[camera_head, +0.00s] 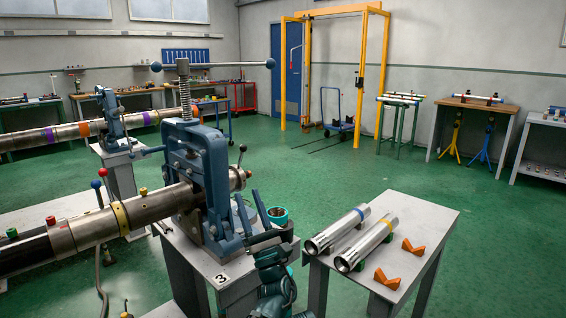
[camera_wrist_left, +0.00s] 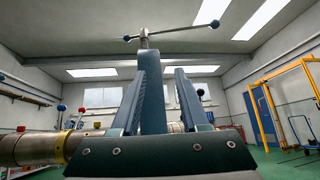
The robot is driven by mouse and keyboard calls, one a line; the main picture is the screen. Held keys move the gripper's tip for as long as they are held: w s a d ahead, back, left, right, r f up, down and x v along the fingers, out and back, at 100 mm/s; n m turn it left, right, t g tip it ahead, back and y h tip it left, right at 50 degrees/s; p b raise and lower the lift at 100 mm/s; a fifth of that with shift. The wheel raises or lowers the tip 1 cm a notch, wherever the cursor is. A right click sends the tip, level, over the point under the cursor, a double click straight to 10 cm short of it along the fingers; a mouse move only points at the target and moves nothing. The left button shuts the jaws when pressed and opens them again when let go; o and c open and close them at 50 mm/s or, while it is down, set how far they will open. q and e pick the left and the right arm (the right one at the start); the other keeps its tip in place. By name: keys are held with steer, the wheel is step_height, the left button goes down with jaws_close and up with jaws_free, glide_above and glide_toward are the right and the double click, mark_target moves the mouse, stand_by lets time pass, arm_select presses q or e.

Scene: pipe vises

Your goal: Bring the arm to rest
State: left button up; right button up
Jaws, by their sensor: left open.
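My left gripper (camera_head: 248,194) is open and empty, with its two dark blue fingers pointing up, just right of the blue pipe vise (camera_head: 195,170) in the head view. In the left wrist view my left gripper (camera_wrist_left: 161,72) shows its fingers apart. The vise's blue column and its top handle bar (camera_wrist_left: 178,31) rise behind them. A steel pipe (camera_head: 145,208) with a yellow band lies through the vise. I cannot tell whether the gripper touches the vise. My right gripper is not in view.
A grey table (camera_head: 425,222) to the right holds two shiny tubes (camera_head: 350,232) and two orange V-blocks (camera_head: 400,262). The vise stands on a grey pedestal (camera_head: 205,262) marked 3. Open green floor (camera_head: 330,172) lies beyond. A yellow gantry frame (camera_head: 384,80) stands at the back.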

arm_select(q)
steer(key=s+a+f+n+g, duration=0.2)
steer(key=a+f+n+g, duration=0.6)
steer(key=a+f+n, duration=0.15)
steer(key=s+a+f+n+g, duration=0.2)
steer(key=a+f+n+g, duration=0.65)
steer(key=a, duration=0.25)
steer(key=s+d+f+n+g+h, duration=0.2)
steer(key=s+f+n+g+h, duration=0.15)
steer(key=f, duration=0.55)
steer(key=s+d+f+n+g+h, duration=0.1)
steer(key=s+f+n+g+h, duration=0.1)
steer(key=s+f+n+h, duration=0.5)
steer(key=s+d+f+m+g+h, duration=0.15)
steer(key=s+d, duration=0.25)
steer(key=d, duration=0.6)
steer(key=s+d+f+m+g+h, duration=0.1)
steer(key=s+d+f+h, duration=0.2)
steer(key=d, duration=0.7)
step_height(320, 180, up, 28)
steer(key=y+p, duration=0.1)
steer(key=p, duration=2.7)
steer(key=shift+s+f+n, duration=0.15)
steer(key=shift+s+n, duration=0.15)
steer(key=shift+s, duration=0.05)
steer(key=shift+a, duration=0.1)
